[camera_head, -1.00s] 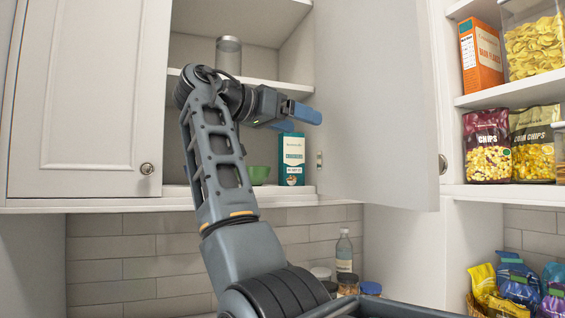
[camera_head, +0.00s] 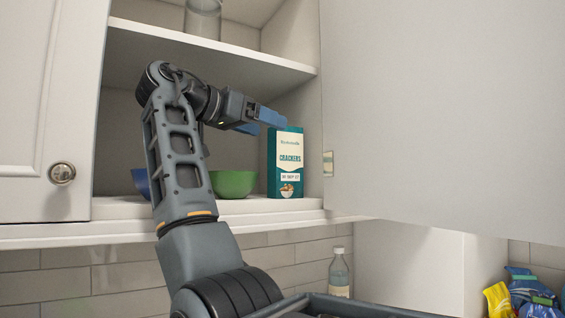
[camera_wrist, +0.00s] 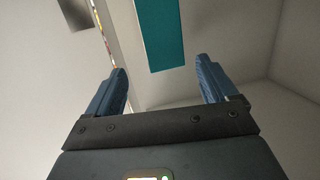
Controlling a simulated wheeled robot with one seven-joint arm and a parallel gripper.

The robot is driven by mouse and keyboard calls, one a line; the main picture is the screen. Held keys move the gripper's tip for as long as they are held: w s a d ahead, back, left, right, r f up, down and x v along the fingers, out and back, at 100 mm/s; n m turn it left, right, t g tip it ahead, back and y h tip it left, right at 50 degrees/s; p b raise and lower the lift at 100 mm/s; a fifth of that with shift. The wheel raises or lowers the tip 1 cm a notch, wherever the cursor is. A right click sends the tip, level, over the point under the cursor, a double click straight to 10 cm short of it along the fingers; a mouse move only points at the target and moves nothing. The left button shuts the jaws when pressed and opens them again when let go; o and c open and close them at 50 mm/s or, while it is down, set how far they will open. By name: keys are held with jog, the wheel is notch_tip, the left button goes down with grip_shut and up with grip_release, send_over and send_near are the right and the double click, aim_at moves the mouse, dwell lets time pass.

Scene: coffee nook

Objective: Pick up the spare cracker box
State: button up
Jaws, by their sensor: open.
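The teal and white cracker box (camera_head: 286,165) stands upright on the lower cabinet shelf, near the right wall of the cabinet. In the wrist view a teal face of the box (camera_wrist: 160,38) shows ahead, between and beyond the two fingertips (camera_wrist: 161,72). I cannot tell the exact gap between fingers and box.
A green bowl (camera_head: 233,184) sits left of the box, with a blue bowl (camera_head: 141,182) partly behind my arm. The upper shelf (camera_head: 225,50) holds a glass jar (camera_head: 203,18). The open cabinet door (camera_head: 440,110) bounds the right side. A bottle (camera_head: 339,273) stands below.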

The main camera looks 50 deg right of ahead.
aim_at(285, 147)
jog(key=d+p, duration=0.2)
jog(key=d, duration=0.2)
jog(key=shift+d+r, duration=0.1)
jog(key=shift+d, duration=0.75)
jog(key=shift+s+f, duration=0.1)
jog(key=shift+f, duration=0.1)
jog(key=shift+c, duration=0.2)
grip_shut()
